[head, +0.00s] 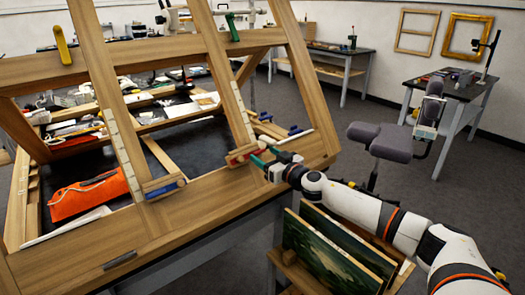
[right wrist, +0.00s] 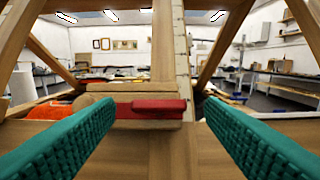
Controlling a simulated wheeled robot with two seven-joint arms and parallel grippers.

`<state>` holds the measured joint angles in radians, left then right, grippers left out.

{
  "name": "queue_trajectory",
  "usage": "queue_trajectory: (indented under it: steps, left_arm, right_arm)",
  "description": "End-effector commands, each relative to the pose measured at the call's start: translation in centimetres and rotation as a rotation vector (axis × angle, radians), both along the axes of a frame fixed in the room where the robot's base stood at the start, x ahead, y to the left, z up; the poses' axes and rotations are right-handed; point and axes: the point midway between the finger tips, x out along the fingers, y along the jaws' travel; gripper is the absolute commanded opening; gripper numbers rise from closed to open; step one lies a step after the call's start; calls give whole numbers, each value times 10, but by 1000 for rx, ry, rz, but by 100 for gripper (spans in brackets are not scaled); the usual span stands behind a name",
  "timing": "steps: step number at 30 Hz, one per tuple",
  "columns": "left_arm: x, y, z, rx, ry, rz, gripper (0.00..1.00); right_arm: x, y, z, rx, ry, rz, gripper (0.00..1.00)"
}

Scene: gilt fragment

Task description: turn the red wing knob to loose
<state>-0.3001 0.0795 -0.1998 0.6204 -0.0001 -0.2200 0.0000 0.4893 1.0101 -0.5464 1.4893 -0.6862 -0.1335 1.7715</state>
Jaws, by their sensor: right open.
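The red wing knob (head: 240,157) sits on a small wooden block at the lower rail of the large wooden frame (head: 215,192), at the foot of a slanted upright. In the right wrist view the red wing knob (right wrist: 158,106) is a flat bar lying level, centred between the green fingers. My right gripper (head: 265,157) is open and close to the knob, coming from the right. Its fingers also show in the right wrist view (right wrist: 158,112), one on each side, with gaps to the knob. I cannot tell the knob's exact depth between them. My left gripper is not in view.
A blue knob (head: 163,189) sits on the neighbouring upright's foot; yellow (head: 62,45) and green (head: 232,27) knobs are on the upper rail. Framed panels (head: 325,258) stand in a rack below my right arm.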

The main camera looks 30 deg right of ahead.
Motion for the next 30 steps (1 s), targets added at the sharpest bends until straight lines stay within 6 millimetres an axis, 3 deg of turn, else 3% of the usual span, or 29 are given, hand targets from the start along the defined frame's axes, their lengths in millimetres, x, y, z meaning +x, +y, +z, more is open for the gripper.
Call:
queue_trajectory:
  steps: [6, 15, 24, 30]
  left_arm:
    - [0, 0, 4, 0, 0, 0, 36]
    - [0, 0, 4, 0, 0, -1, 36]
    - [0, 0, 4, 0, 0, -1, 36]
    - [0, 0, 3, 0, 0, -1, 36]
  right_arm:
    - [18, 2, 0, -1, 1, 1, 64]
    - [20, 2, -1, -1, 2, 1, 64]
    - [19, 2, -1, -1, 2, 1, 19]
    - [19, 2, -1, -14, 1, 9, 19]
